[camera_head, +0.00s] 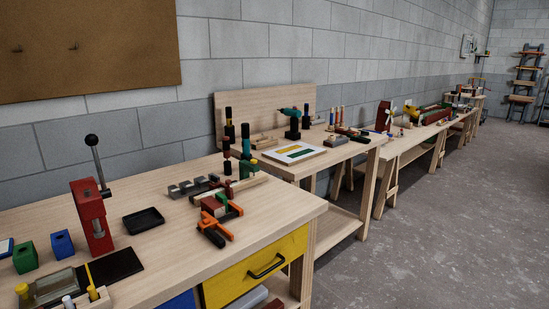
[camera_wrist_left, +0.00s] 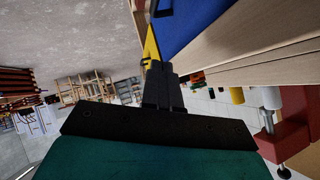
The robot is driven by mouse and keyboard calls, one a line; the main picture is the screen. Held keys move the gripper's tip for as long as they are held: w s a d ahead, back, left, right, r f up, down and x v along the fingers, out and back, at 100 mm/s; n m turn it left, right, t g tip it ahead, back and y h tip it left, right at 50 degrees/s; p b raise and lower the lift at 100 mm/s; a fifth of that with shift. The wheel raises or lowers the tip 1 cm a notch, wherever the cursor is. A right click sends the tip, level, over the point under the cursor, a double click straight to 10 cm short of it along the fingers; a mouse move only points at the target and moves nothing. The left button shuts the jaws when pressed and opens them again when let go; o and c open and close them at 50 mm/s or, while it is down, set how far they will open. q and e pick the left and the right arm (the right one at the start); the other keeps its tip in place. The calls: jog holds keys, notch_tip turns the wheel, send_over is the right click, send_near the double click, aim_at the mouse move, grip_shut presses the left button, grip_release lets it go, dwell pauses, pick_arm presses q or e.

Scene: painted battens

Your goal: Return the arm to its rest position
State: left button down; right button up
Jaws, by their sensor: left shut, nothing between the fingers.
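My left gripper (camera_wrist_left: 163,75) shows in the left wrist view, with its dark fingers together and nothing between them. It is beside the front of the workbench, near the blue drawer (camera_wrist_left: 195,25) and the yellow drawer (camera_wrist_left: 151,42). Neither of my grippers nor arms shows in the head view. The painted battens, yellow and green strips, lie on a white board (camera_head: 316,153) on the second bench.
The near workbench (camera_head: 170,245) holds a red lever press (camera_head: 92,215), a black tray (camera_head: 143,220), blocks and orange clamps (camera_head: 214,232). More benches line the wall behind. The grey floor (camera_head: 430,240) at right is clear.

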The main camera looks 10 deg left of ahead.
pick_arm(q)
jog(key=s+d+f+n+y, duration=0.1)
jog(key=s+d+f+n, duration=0.3)
jog(key=s+d+f, duration=0.3)
jog(key=d+f+n, duration=0.3)
jog(key=d+f, duration=0.1)
jog(key=d, duration=0.9)
jog(key=shift+s+d, duration=0.25)
